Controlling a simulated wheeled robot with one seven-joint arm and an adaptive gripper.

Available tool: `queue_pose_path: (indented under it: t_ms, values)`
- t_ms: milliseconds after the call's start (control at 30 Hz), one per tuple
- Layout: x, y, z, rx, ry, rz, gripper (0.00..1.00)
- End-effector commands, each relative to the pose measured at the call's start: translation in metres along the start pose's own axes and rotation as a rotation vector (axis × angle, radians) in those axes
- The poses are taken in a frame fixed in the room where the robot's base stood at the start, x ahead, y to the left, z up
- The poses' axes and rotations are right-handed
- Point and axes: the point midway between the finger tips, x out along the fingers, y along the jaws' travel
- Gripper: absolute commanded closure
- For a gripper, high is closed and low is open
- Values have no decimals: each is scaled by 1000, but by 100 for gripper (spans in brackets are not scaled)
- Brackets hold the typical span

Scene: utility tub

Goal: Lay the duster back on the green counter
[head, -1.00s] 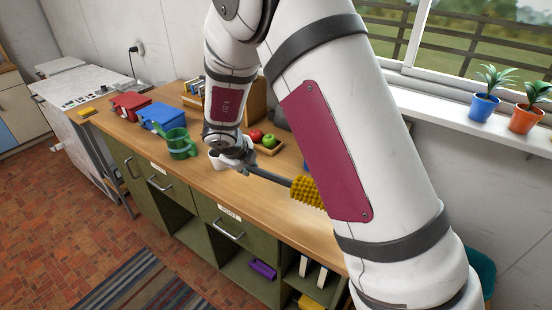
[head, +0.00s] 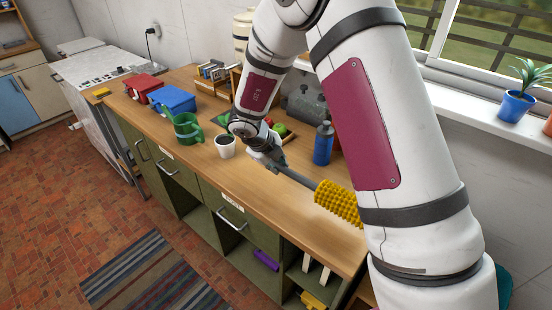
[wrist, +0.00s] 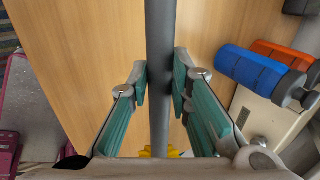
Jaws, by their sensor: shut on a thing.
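The duster has a yellow, knobbly head (head: 338,203) and a long grey handle. My gripper (head: 272,158) is shut on the handle, and in the wrist view its teal fingers (wrist: 160,84) press the handle (wrist: 160,35) from both sides. The duster is held over the right part of the green counter (head: 285,215), which has green cabinet fronts and a wooden top. The head points right, toward the window side. I cannot tell whether it touches the top. In the wrist view only a bit of yellow shows at the bottom.
A blue bottle (head: 323,144) stands behind the handle. A white cup (head: 225,146), a green watering can (head: 187,128), a blue box (head: 172,100) and a red box (head: 143,85) stand to the left. The wooden top in front of the duster is clear.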

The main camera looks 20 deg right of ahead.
Motion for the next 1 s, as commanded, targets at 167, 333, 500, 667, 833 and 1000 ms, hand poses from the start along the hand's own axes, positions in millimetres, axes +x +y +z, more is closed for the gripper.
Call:
queue_pose_path:
  t_ms: [167,333,500,667,833,1000]
  values:
    - [16,8,0,-3,1,0,100]
    - [28,14,1,-4,0,-1,100]
    - [36,18,1,-2,0,0,100]
    - [39,20,0,-2,-1,0,100]
    - [40,20,0,-2,-1,0,100]
    - [40,20,0,-1,-1,0,70]
